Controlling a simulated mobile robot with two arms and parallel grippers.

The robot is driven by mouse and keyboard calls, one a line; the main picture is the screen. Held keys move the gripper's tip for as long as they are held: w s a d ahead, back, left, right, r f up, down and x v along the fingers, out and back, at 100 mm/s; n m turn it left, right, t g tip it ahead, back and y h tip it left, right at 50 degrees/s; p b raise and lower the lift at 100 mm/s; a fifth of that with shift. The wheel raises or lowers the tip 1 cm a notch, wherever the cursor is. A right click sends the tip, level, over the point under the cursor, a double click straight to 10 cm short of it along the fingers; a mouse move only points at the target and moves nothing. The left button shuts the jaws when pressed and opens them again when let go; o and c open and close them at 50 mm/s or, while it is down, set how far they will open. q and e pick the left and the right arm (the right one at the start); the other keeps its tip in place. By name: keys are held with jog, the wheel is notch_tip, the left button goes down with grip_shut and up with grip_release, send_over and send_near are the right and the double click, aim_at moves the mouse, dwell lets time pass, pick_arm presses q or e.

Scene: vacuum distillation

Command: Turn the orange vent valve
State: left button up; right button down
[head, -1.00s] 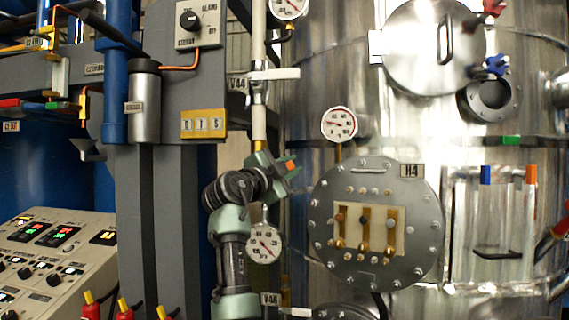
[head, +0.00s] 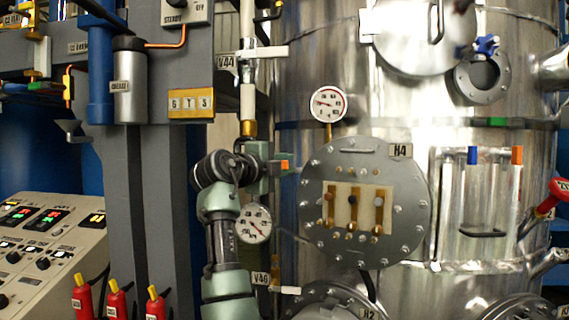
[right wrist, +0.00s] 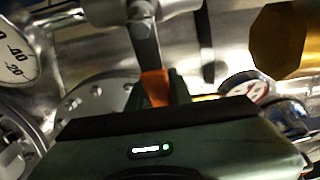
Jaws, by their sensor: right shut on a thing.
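The orange vent valve shows as a metal lever with an orange grip (right wrist: 155,87) in the right wrist view. The lever runs up to a pale metal valve body (right wrist: 138,12). My right gripper (right wrist: 156,92) is shut on the orange grip, with a dark finger on either side. In the head view my right gripper (head: 272,166) is at the pipework left of the round flange, and the orange end (head: 285,164) shows at its tips. The rest of the valve is hard to make out there. My left gripper is not in view.
A gauge (head: 255,224) is close below my right gripper. A white-handled valve (head: 262,52) is on the pipe above. The bolted flange (head: 405,215) and a second gauge (head: 327,103) are to the right. A control panel (head: 45,245) is at lower left.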

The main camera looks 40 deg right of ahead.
jog(key=shift+f, duration=0.25)
jog(key=c, duration=1.3)
grip_release()
jog(key=shift+r, duration=0.1)
jog(key=shift+a, duration=0.1)
jog(key=shift+s+a, duration=0.1)
jog(key=shift+a, duration=0.2)
jog(key=b+v, duration=0.3)
jog(key=v, duration=0.4)
